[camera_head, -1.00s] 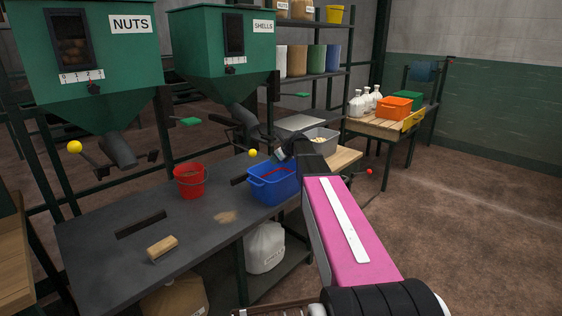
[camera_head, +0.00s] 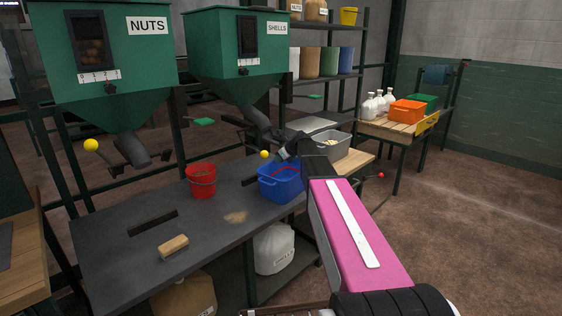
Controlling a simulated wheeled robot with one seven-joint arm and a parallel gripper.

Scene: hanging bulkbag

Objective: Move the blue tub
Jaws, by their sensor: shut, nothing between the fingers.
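The blue tub (camera_head: 280,187) stands upright on the dark bench (camera_head: 150,226), near its right end below the SHELLS hopper. A red line shows along its inside; what is in it I cannot make out. My gripper (camera_head: 284,153) is above the tub's far rim, small and partly hidden by my dark wrist. It is shut with nothing in it. My pink arm comes in from the lower right and passes close to the tub's right side. I cannot tell whether the gripper touches the tub.
A red bucket (camera_head: 201,181) stands left of the tub. A wooden-backed brush (camera_head: 174,246) and a small spill (camera_head: 236,217) lie on the bench. A grey bin (camera_head: 332,145) sits behind my wrist. The SHELLS hopper's spout (camera_head: 257,121) hangs above. Open floor lies at right.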

